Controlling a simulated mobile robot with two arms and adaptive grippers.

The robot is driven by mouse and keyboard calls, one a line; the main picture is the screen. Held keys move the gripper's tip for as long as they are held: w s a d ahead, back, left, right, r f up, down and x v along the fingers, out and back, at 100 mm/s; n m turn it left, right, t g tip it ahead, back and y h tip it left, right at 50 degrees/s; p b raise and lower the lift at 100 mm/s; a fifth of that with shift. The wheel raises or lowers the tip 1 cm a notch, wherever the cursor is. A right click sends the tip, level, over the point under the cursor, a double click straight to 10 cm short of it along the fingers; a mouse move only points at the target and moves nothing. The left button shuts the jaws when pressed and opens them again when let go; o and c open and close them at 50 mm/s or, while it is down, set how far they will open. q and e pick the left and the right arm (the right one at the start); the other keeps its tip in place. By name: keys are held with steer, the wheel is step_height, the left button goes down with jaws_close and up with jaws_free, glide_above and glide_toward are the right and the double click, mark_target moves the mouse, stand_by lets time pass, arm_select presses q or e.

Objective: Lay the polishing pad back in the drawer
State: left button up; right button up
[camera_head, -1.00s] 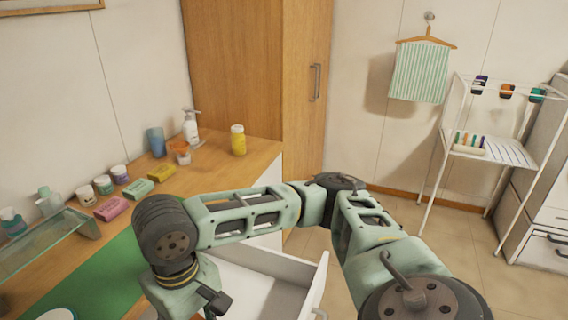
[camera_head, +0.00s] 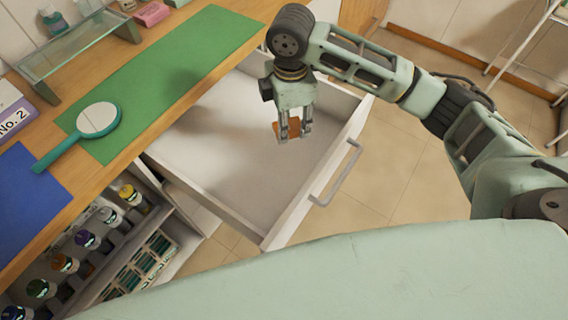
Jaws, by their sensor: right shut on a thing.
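The drawer (camera_head: 240,165) is white and pulled open below the wooden counter. Its inside looks empty. My right gripper (camera_head: 293,130) hangs over the far right part of the drawer, pointing down. It is shut on a small orange-brown pad (camera_head: 283,131), seen between its fingertips. I cannot tell exactly how high the pad is above the drawer floor. My left gripper is out of view.
The drawer's handle (camera_head: 338,172) is on its front panel. On the counter are a green mat (camera_head: 165,75), a round hand mirror (camera_head: 98,119), a blue mat (camera_head: 30,195) and a glass shelf (camera_head: 70,48). Bottles (camera_head: 85,240) fill an open compartment below.

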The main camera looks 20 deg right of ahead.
steer(key=f+n, duration=0.2)
steer(key=f, duration=0.2)
steer(key=w+f+n+b, duration=0.1)
steer(key=f+n, duration=0.2)
steer(key=f, duration=0.1)
steer(key=w+f+n, duration=0.1)
steer(key=f+n, duration=0.1)
steer(key=f, duration=0.2)
steer(key=shift+w+a+f+n+b, duration=0.2)
steer(key=shift+a+n+b, duration=0.1)
steer(key=shift+b, duration=0.1)
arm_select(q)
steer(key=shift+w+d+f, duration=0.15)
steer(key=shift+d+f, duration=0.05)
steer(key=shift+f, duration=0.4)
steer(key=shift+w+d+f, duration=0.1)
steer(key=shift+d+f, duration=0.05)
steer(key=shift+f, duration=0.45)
arm_select(e)
steer(key=shift+f, duration=2.35)
steer(key=shift+f, duration=0.2)
steer(key=o, duration=1)
steer(key=shift+r, duration=0.1)
step_height(320, 180, up, 12)
steer(key=shift+r, duration=0.15)
